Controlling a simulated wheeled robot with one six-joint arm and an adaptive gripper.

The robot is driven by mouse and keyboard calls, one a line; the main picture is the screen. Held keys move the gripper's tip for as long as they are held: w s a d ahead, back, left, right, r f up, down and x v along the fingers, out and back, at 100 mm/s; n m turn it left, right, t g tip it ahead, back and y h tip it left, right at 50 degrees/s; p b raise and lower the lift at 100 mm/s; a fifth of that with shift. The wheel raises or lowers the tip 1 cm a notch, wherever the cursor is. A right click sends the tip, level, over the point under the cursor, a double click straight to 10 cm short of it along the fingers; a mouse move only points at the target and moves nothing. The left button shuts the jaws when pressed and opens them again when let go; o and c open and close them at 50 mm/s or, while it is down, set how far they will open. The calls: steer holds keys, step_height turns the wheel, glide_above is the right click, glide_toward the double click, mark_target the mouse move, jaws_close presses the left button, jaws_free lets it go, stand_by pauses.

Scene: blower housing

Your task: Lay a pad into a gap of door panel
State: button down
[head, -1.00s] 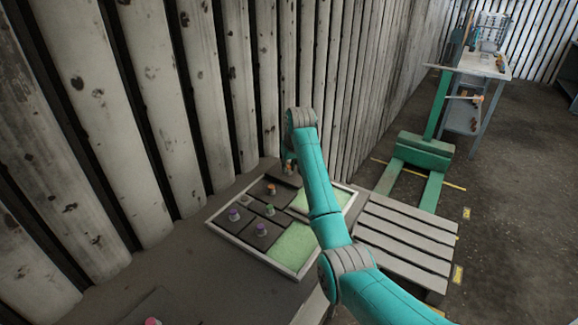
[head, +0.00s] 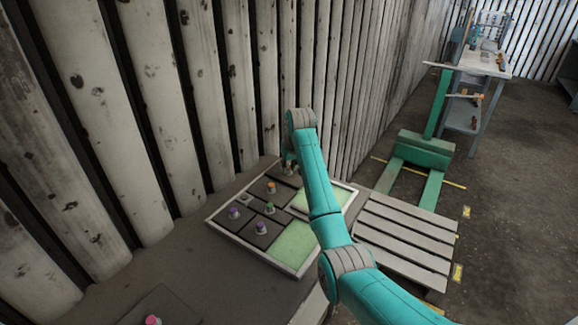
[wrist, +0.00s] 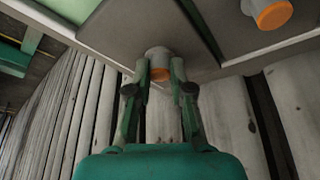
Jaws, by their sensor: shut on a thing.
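The door panel (head: 236,241) is a pale-rimmed tray with a green floor, lying on the dark bench. Dark pads with coloured knobs fill much of it, including an orange-knobbed pad (head: 260,190). Green floor shows bare in a near gap (head: 292,245) and at the far right (head: 306,201). My gripper (wrist: 160,72) is shut on the grey, orange-ended knob of a dark pad (wrist: 113,30). In the head view my gripper (head: 289,166) is at the panel's far corner, by the wall. My arm partly hides this pad; I cannot tell whether it rests fully flat.
A plank wall (head: 230,90) stands close behind the panel. A loose pad with a pink knob (head: 152,320) lies at the bottom edge. A slatted pallet (head: 405,240) and green lift (head: 425,150) stand at right. Open floor lies beyond.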

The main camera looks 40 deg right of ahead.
steer(key=shift+f, duration=0.25)
stand_by(0.6)
steer(key=c, duration=1)
jaws_free()
steer(key=shift+o, duration=0.5)
steer(key=o, duration=0.4)
steer(key=shift+r, duration=3.5)
steer(key=shift+s, duration=0.1)
